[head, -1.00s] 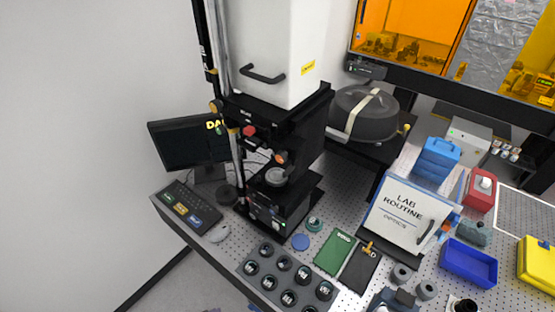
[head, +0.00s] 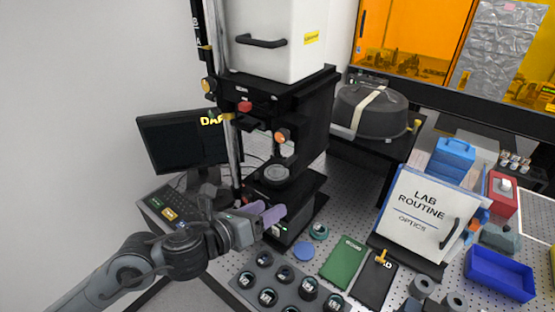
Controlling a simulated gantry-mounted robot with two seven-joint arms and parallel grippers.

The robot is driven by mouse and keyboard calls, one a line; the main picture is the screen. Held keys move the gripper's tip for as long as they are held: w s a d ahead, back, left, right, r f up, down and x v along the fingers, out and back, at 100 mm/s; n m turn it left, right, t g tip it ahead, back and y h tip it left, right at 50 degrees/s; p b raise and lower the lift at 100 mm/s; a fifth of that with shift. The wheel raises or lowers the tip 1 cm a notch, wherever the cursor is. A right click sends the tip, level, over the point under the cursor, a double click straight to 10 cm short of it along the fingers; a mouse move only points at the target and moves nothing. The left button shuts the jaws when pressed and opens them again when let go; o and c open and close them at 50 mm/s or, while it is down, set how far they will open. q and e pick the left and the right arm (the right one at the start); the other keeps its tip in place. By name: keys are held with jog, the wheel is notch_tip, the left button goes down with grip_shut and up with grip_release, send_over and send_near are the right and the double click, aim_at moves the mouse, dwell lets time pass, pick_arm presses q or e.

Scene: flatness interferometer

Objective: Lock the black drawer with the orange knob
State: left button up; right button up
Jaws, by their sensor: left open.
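The orange knob (head: 280,137) sits on the front of the black interferometer column (head: 305,127), above the stage. Below it, a black drawer-like stage (head: 298,191) carries a round grey disc (head: 277,173). I cannot tell from this view how far the drawer is pushed in. My left gripper (head: 267,212) is open and empty, its purple-padded fingers in front of the instrument's lower front, below and left of the knob. It hides part of the lower front panel. I cannot tell whether it touches the panel. My right gripper is out of view.
A black holder (head: 252,283) with several round optics lies in front. A red knob (head: 244,106) sits up left.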

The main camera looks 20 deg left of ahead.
pick_arm(q)
jog(key=w+a+r+m+t+b, duration=0.1)
jog(key=w+a+r+t+b, duration=0.15)
jog(key=r, duration=0.25)
send_near(280, 137)
jog(key=shift+t+y, duration=0.3)
jog(key=shift+t, duration=0.05)
jog(key=p+x, duration=0.1)
jog(key=x, duration=0.8)
jog(key=shift+d+f, duration=0.2)
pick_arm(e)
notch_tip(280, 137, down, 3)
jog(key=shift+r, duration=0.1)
pick_arm(q)
jog(key=c, duration=1)
jog(key=shift+c, duration=0.2)
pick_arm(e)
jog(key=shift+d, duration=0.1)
